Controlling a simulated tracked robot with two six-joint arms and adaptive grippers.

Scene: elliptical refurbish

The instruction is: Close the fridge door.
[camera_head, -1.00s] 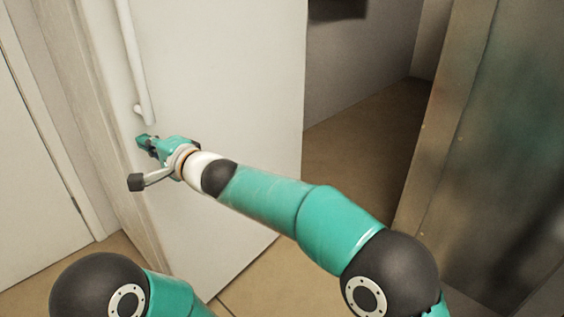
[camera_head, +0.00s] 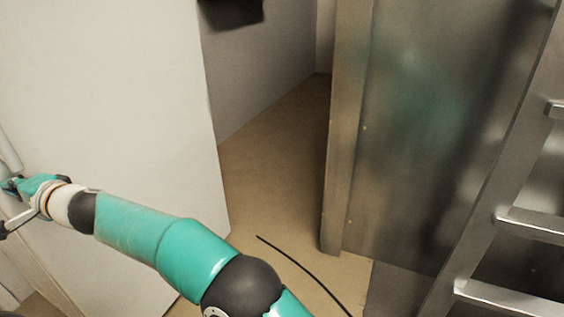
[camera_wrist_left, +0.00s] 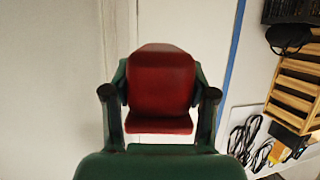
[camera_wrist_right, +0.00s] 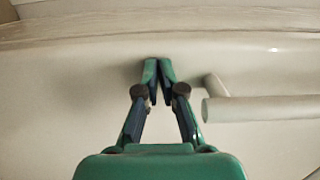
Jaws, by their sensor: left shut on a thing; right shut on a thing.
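The fridge door (camera_head: 130,120) is a large white panel in the left of the head view, standing open. Its white bar handle (camera_head: 8,152) shows at the left edge, and in the right wrist view (camera_wrist_right: 255,108). My right gripper (camera_head: 14,185) is at the door just below the handle's end. In the right wrist view its fingertips (camera_wrist_right: 157,72) are close together beside the handle, not around it; what they hold is hidden. My left gripper (camera_wrist_left: 162,105) shows only in the left wrist view, shut on a red object (camera_wrist_left: 160,85).
A metal panel (camera_head: 430,140) with a lighter edge stands right of the door, with bare floor (camera_head: 275,165) between. A black cable (camera_head: 305,272) lies there. Metal rungs (camera_head: 540,225) are at far right. The left wrist view shows wooden crates (camera_wrist_left: 295,90) and cables (camera_wrist_left: 248,140).

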